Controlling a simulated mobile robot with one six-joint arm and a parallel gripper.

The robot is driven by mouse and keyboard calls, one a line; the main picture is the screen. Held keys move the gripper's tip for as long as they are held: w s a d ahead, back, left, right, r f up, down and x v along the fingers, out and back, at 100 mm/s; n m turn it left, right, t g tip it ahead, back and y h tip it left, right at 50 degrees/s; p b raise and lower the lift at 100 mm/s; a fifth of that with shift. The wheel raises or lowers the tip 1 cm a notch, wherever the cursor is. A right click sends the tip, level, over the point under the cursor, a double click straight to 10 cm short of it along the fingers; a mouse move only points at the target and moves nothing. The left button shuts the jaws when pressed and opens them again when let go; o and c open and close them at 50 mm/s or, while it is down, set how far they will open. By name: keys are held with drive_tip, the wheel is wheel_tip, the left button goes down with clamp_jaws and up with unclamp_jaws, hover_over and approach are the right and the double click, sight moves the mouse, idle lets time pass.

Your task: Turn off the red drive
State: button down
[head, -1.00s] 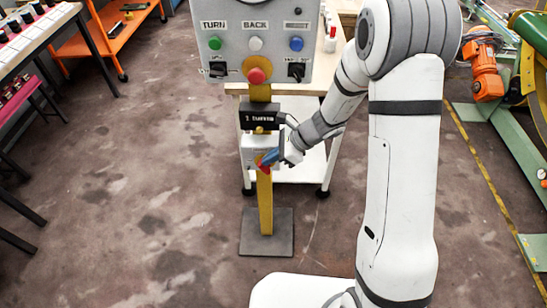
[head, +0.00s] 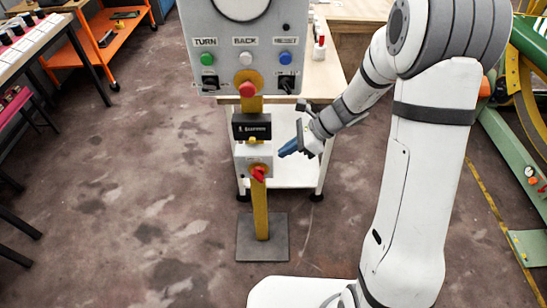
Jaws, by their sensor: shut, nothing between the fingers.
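A red rotary switch (head: 258,174) on a yellow disc sits on the front of a small light grey box (head: 241,157), which is fixed to a yellow post (head: 261,215). The red handle looks slanted; its exact setting is too small to read. A black unit (head: 251,127) with small white lettering is mounted just above the box. My gripper (head: 285,150), with blue fingers, is shut and empty. It is to the right of the box and a little above the red switch, apart from it, pointing left. I cannot make out a separate red drive.
A grey control panel (head: 210,28) above carries green, white and blue buttons, a red mushroom button (head: 246,89) and black selectors. A white-legged bench (head: 296,172) stands behind the post. The post's dark base plate (head: 263,250) rests on open floor.

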drive_tip(key=shift+a+r+v, duration=0.15)
drive_tip(key=shift+v, duration=0.8)
drive_tip(key=shift+a+r+v, duration=0.15)
drive_tip(key=shift+v, duration=0.8)
drive_tip(key=s+d+r+n+t+h, duration=0.1)
drive_tip(key=s+d+r+n+h, duration=0.3)
drive_tip(key=s+n, duration=0.4)
drive_tip(key=s+d+r+n+t+h, duration=0.2)
drive_tip(key=s+d+r+n+h, duration=0.2)
drive_tip(key=s+d+r+n, duration=0.3)
drive_tip(key=shift+s+d+n+h, duration=0.4)
drive_tip(key=shift+s+d+n, duration=0.7)
drive_tip(key=shift+s+d, duration=0.35)
drive_tip(key=shift+s+a+r, duration=0.1)
drive_tip(key=shift+s, duration=0.05)
